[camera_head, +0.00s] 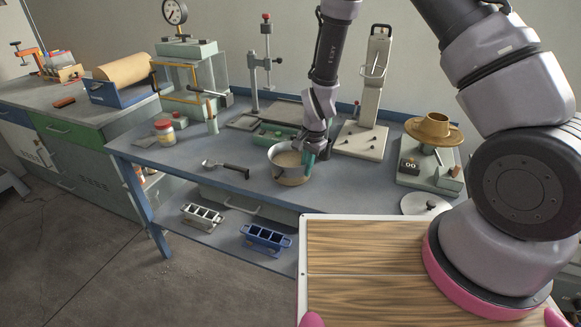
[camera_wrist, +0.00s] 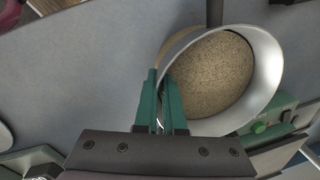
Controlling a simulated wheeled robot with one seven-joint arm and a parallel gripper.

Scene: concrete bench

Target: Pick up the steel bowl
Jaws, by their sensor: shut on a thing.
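The steel bowl (camera_head: 284,160) is on the blue-grey bench near its front middle, holding a sandy tan material. Its shiny rim and inner wall (camera_wrist: 264,75) fill the upper right of the wrist view. My gripper (camera_wrist: 162,98) has green fingers, one on each side of the bowl's near wall, and is shut on that rim. In the head view my gripper (camera_head: 308,158) comes down on the bowl's right side. A tan surface (camera_wrist: 178,45) shows below the bowl. I cannot tell whether the bowl is clear of what is under it.
A scoop (camera_head: 226,167) lies left of the bowl, its dark handle towards it. A green tray (camera_head: 272,136) stands behind. A stand with a white base (camera_head: 361,142) and a scale with a brown dish (camera_head: 433,130) are to the right.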

